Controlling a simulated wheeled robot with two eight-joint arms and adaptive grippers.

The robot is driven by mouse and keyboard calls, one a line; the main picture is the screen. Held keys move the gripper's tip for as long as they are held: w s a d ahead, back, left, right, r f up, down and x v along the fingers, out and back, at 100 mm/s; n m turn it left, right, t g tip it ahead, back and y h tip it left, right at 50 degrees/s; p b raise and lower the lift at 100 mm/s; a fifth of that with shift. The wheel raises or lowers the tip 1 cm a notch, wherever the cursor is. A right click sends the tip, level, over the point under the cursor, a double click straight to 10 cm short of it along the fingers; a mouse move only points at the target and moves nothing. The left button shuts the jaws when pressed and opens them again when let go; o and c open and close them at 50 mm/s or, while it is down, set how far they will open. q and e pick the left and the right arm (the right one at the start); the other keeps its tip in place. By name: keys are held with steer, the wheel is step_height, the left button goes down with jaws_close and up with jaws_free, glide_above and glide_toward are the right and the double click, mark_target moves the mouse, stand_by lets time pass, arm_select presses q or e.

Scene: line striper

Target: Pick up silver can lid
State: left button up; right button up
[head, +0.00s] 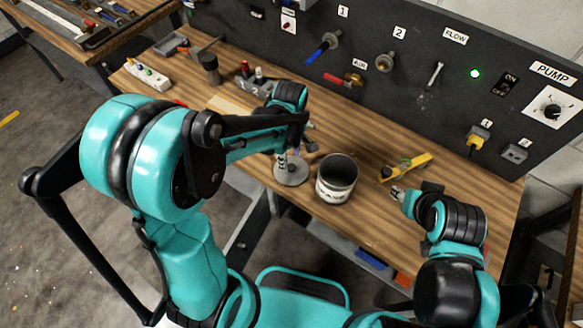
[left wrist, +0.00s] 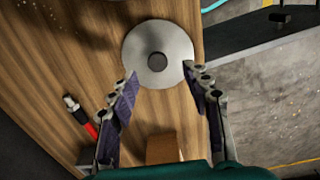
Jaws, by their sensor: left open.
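The silver can lid (head: 291,174) lies flat on the wooden workbench, left of the open metal can (head: 337,179). In the left wrist view the lid (left wrist: 140,47) is a round disc with a dark knob at its centre. My left gripper (left wrist: 160,76) is open, with its fingertips around the near edge of the lid and nothing held. In the head view my left gripper (head: 296,151) is over the lid and hides part of it. My right gripper (head: 398,192) is low over the bench, right of the can; its jaw opening is too small to judge.
A yellow tool (head: 408,167) lies right of the can. A white power strip (head: 147,74) is at the bench's left. The black control panel (head: 410,95) rises behind, with valves and knobs. In the left wrist view, a red-handled item (left wrist: 80,115) and brown block (left wrist: 162,148) are close.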

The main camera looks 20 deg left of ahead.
mark_target(291, 167)
arm_select(q)
steer(key=f, duration=0.2)
steer(key=f+b, duration=0.1)
steer(key=f, duration=0.1)
steer(key=shift+w+d+f, duration=0.1)
steer(key=shift+w+d, duration=0.05)
steer(key=shift+w, duration=0.05)
steer(key=shift+f, duration=0.25)
steer(key=shift+c, duration=0.4)
jaws_close()
